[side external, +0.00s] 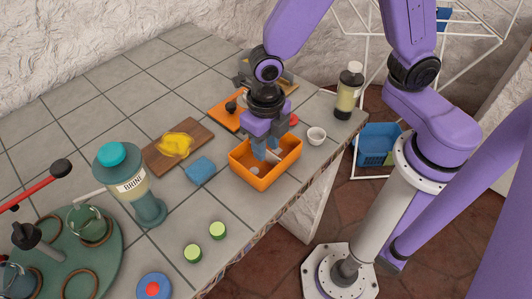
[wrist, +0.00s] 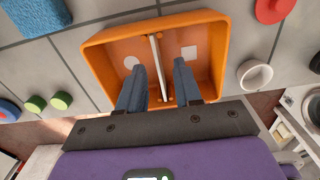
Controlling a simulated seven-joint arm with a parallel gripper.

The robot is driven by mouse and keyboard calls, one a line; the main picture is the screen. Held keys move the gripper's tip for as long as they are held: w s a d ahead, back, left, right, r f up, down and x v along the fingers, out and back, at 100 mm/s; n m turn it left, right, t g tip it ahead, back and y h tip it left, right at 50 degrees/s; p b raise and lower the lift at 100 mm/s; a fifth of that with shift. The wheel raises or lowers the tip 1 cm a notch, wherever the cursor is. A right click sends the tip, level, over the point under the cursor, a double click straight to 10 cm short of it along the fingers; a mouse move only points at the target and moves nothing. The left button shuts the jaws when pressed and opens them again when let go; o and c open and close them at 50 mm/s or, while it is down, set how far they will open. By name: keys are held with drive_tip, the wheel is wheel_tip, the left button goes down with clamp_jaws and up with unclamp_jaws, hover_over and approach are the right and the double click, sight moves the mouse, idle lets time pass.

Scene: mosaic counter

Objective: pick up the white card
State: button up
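An orange box (wrist: 98,66) stands on the tiled counter; in the side view the box (side external: 262,182) is near the counter's edge. A thin pale upright piece (wrist: 155,58), seen edge-on, spans the middle of the box; I cannot tell whether it is the white card or a divider. A flat white square (wrist: 189,53) shows on the box's right side and a white disc (wrist: 131,62) on its left. My gripper (wrist: 159,65) points down into the box, its blue fingers apart on either side of the pale piece. In the side view my gripper (side external: 266,152) hides part of the interior.
A white cup (side external: 317,135) and a bottle (side external: 349,91) stand right of the box. A blue cloth-like item (side external: 200,171), a board (side external: 163,157) with yellow stuff, and green discs (side external: 217,230) lie left. A labelled dispenser (side external: 130,180) stands farther left.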

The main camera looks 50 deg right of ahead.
drive_tip(key=shift+f, duration=1.2)
clamp_jaws()
drive_tip(key=shift+r, duration=0.1)
